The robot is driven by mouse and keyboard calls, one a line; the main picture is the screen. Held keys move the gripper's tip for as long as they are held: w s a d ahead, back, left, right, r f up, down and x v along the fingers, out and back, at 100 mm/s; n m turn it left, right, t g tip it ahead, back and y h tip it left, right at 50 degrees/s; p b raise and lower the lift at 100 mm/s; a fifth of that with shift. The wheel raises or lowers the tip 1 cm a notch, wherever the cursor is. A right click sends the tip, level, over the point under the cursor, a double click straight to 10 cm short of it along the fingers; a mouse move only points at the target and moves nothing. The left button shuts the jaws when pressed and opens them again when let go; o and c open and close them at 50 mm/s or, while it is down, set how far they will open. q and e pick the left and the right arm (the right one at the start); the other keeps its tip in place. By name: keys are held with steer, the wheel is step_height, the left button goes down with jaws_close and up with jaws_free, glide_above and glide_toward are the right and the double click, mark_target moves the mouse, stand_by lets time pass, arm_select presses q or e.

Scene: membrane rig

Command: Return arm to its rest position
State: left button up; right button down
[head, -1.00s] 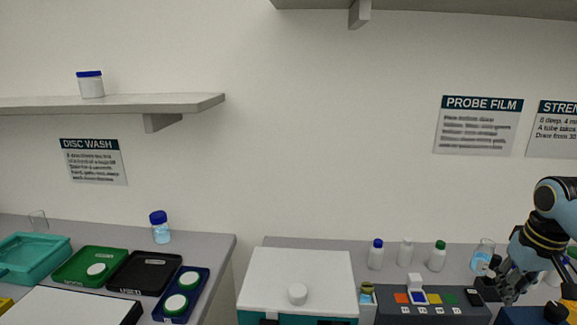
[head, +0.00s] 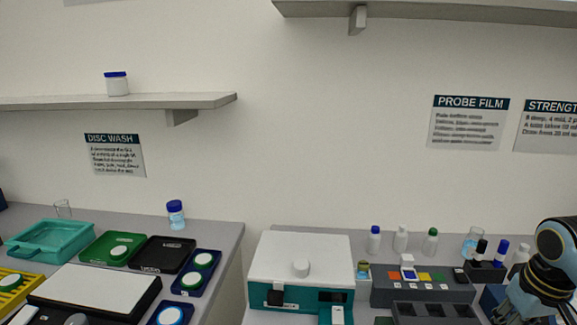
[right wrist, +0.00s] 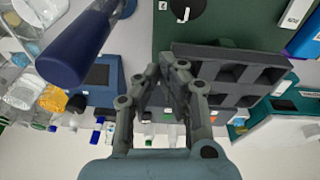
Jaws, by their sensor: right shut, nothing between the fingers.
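My right arm (head: 556,262) comes in at the right edge of the head view. Its gripper (head: 512,312) hangs low at the bottom right, and its tips are cut off or hard to make out there. In the right wrist view the gripper (right wrist: 163,78) has its fingers together with nothing between them. It shows in front of a dark rack (right wrist: 213,62) with square openings; I cannot tell the gap between them. My left gripper is in no view.
The dark rack stands in front of a grey block with coloured squares (head: 420,290). Several bottles (head: 401,240) line the back. A white-topped teal machine (head: 300,258) stands left. A gap separates the two counters.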

steer(key=s+a+r+t, duration=0.1)
steer(key=s+a+r, duration=0.1)
steer(key=s+a, duration=0.35)
steer(key=s+a+r+n, duration=0.1)
steer(key=s+a+r, duration=0.1)
steer(key=s, duration=0.7)
steer(key=s+a+r+t, duration=0.1)
steer(key=s+a+r, duration=0.25)
steer(key=s, duration=0.45)
step_height(320, 180, down, 39)
steer(key=s+d+g+b, duration=0.2)
steer(key=b, duration=1.1)
arm_select(q)
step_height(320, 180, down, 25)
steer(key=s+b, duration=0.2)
steer(key=b, duration=0.9)
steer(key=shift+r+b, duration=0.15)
steer(key=shift+b, duration=0.15)
arm_select(e)
steer(key=s+f, duration=0.9)
steer(key=f, duration=0.5)
steer(key=s+d+f+g, duration=0.1)
steer(key=s+f, duration=0.8)
steer(key=f, duration=0.6)
steer(key=shift+s, duration=0.35)
steer(key=shift+d, duration=0.1)
